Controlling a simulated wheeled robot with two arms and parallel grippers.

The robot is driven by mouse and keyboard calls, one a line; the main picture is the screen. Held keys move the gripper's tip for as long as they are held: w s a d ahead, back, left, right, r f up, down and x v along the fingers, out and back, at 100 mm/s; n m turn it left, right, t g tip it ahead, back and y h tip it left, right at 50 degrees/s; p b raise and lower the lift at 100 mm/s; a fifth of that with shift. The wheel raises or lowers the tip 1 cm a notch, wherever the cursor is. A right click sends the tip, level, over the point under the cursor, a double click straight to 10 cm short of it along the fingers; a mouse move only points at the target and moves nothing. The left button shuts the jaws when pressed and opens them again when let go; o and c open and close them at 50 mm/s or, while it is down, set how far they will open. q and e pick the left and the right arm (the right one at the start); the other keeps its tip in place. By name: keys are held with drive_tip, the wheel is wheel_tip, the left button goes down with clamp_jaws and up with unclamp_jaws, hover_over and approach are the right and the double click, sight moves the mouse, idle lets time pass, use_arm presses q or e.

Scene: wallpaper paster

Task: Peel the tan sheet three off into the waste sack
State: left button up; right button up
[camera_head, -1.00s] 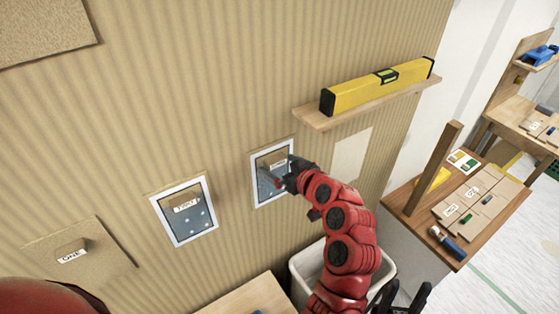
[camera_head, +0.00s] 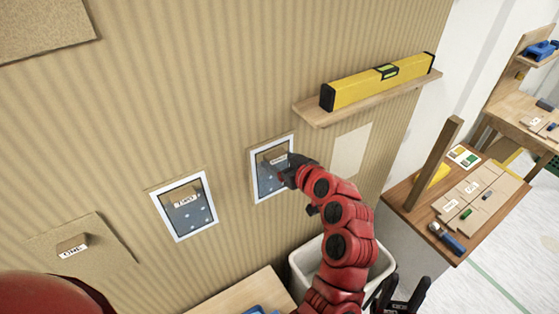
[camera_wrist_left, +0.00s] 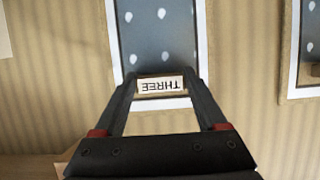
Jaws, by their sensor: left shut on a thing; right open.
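A blue panel with white dots and a white border (camera_head: 261,186) is on the striped wall. The tab marked THREE (camera_head: 279,157) is at its front; the tab also shows upside down in the left wrist view (camera_wrist_left: 160,85). My left gripper (camera_head: 287,168) is shut on this tab, with a finger on either side of it in the left wrist view. I cannot make out a separate tan sheet over the panel. A pale open bin (camera_head: 300,261), perhaps the waste sack, stands below, partly behind my left arm. My right gripper (camera_head: 404,298) is open and empty at the bottom edge.
A similar panel (camera_head: 186,228) with a tab marked TWO is to the left, then a tan sheet (camera_head: 95,238) with a tab marked ONE. A shelf (camera_head: 310,115) with a yellow level (camera_head: 376,82) juts out above right. A wooden table (camera_head: 425,205) holds boards at the right.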

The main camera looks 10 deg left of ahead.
use_arm(q)
drive_tip(key=shift+s+d, duration=0.1)
drive_tip(key=shift+d, duration=0.05)
drive_tip(key=s+d+b, duration=0.1)
drive_tip(key=s+d, duration=0.2)
drive_tip(key=shift+s+d, duration=0.15)
idle(0.9)
idle(0.3)
drive_tip(key=s+d+b, duration=0.1)
drive_tip(key=s+d, duration=0.4)
drive_tip(key=shift+d, duration=0.15)
idle(0.5)
drive_tip(key=shift+w, duration=0.1)
